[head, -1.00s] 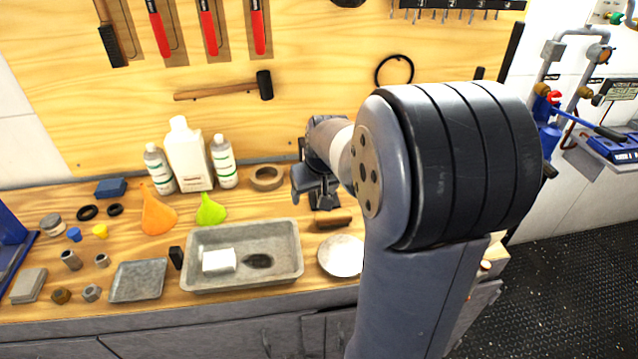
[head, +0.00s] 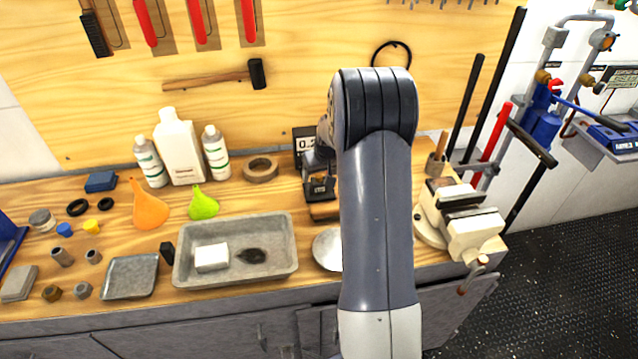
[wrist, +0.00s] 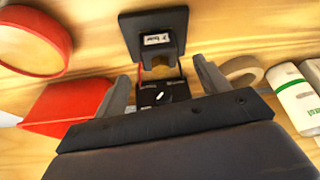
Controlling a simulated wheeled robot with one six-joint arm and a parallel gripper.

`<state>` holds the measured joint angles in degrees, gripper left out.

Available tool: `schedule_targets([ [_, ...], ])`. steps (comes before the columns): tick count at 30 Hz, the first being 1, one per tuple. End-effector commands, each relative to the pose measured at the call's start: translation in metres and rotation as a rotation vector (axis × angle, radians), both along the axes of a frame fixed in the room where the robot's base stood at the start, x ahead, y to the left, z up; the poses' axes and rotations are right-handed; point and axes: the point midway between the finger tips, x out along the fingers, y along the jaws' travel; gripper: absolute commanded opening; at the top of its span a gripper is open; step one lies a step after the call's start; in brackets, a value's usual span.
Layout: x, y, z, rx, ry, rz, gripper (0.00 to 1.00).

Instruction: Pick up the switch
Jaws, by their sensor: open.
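In the wrist view, a small black block with a white mark, seemingly the switch (wrist: 165,92), lies between the two spread fingers of my gripper (wrist: 163,80). Gaps show on both sides of it. A black square plate with a white label (wrist: 155,39) and a brass-coloured part stand just beyond it. In the head view, my gripper (head: 320,186) is over the back of the bench, partly hidden by my arm. I cannot make out the switch clearly there. The jaws are open and hold nothing.
A tape roll (head: 261,169) and bottles (head: 180,146) stand left of my gripper. A black box with a digit display (head: 305,142) is behind it. A grey tray (head: 285,262) is in front, a vise (head: 470,222) at right. Red containers (wrist: 62,108) show in the wrist view.

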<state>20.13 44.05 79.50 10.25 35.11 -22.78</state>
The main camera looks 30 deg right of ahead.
Motion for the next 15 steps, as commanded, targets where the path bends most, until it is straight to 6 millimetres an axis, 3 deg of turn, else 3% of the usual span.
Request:
schedule_targets([
  [15, 0.020, -0.002, -0.044, 0.001, 0.001, 0.001, 0.70],
])
